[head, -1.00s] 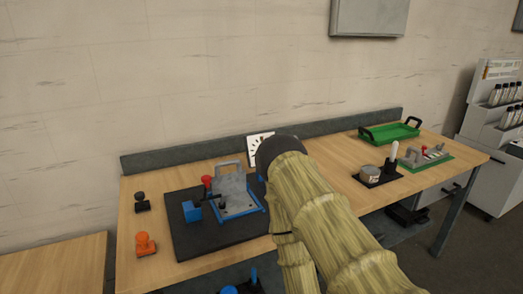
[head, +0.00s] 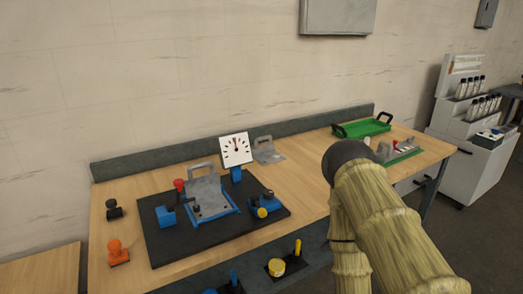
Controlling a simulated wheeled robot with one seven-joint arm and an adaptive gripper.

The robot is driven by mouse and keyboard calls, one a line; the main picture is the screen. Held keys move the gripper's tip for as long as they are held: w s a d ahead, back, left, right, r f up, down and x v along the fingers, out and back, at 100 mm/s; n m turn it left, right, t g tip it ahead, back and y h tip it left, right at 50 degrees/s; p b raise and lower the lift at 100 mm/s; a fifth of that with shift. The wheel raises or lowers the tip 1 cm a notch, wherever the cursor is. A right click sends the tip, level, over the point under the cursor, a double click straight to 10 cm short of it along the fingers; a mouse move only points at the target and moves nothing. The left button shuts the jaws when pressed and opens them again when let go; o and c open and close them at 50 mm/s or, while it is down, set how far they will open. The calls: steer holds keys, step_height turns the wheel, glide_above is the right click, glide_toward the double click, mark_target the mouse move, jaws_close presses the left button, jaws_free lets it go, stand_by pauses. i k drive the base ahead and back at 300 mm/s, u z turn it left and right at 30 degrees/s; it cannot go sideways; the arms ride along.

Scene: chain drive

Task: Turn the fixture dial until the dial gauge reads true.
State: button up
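The dial gauge (head: 236,149) has a white square face with black marks and a thin red needle pointing about straight up. It stands on a blue post at the back edge of a black base plate (head: 185,245). On the plate, a grey handled plate (head: 207,194) sits in a blue frame. A blue part with a yellow round knob (head: 262,212) is at the plate's right; I cannot tell if this is the fixture dial. My arm, in a yellowish ribbed sleeve, crosses the right of the view. My gripper is not in view.
An orange knobbed piece (head: 118,253) and a black one (head: 114,209) stand at the table's left. A green tray (head: 362,127) is at the back right. My arm hides part of the table's right side.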

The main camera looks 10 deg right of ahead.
mark_target(268, 194)
steer(key=z, duration=0.05)
steer(key=k, duration=1.1)
steer(key=u, duration=1.4)
steer(key=i, duration=1.25)
steer(key=z, duration=0.85)
steer(key=i, duration=0.45)
steer(key=z, duration=0.45)
